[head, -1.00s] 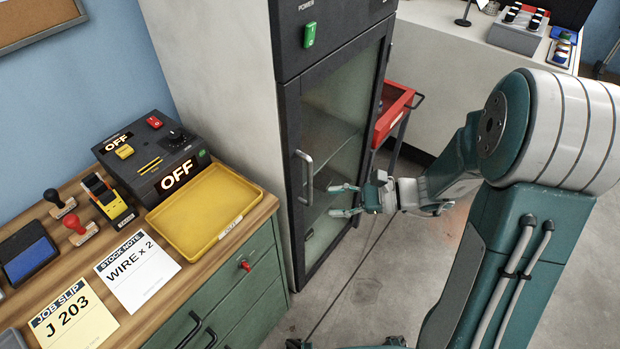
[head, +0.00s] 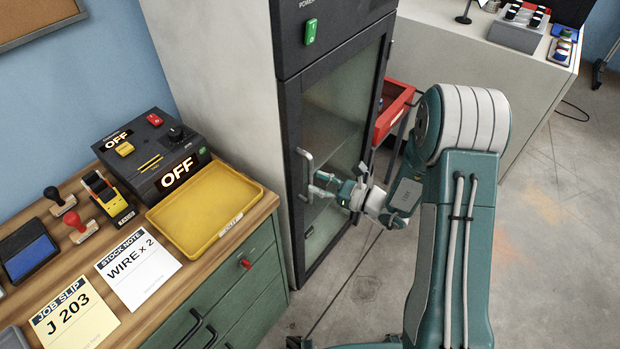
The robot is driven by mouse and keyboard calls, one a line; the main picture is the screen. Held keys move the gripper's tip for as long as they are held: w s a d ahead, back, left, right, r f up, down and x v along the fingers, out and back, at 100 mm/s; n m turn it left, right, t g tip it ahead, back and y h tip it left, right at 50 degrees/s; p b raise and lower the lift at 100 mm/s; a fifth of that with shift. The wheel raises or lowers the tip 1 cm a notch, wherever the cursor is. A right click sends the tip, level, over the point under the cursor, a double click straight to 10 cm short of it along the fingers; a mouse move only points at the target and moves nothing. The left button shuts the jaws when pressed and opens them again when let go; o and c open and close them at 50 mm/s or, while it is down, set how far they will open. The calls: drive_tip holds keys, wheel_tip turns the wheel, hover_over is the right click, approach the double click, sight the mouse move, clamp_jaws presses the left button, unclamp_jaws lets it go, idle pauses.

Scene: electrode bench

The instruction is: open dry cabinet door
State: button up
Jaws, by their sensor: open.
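The dry cabinet (head: 215,80) stands tall behind the bench, with a dark-framed glass door (head: 335,115) that is shut. A pale vertical bar handle (head: 308,174) is on the left side of the door. My gripper (head: 318,184) is open at the lower part of the handle, with its fingers pointing left. The fingertips overlap the handle in the picture; I cannot tell whether they touch it or lie around it.
A wooden-topped bench (head: 150,308) with green drawers stands at the left front. It carries a yellow tray (head: 205,208) and a black control box (head: 150,150) reading OFF. A red cart (head: 393,110) stands right of the cabinet. The floor at right is clear.

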drive_tip(key=shift+x, duration=1.35)
clamp_jaws()
drive_tip(key=shift+s+d, duration=0.1)
drive_tip(key=shift+d, duration=0.1)
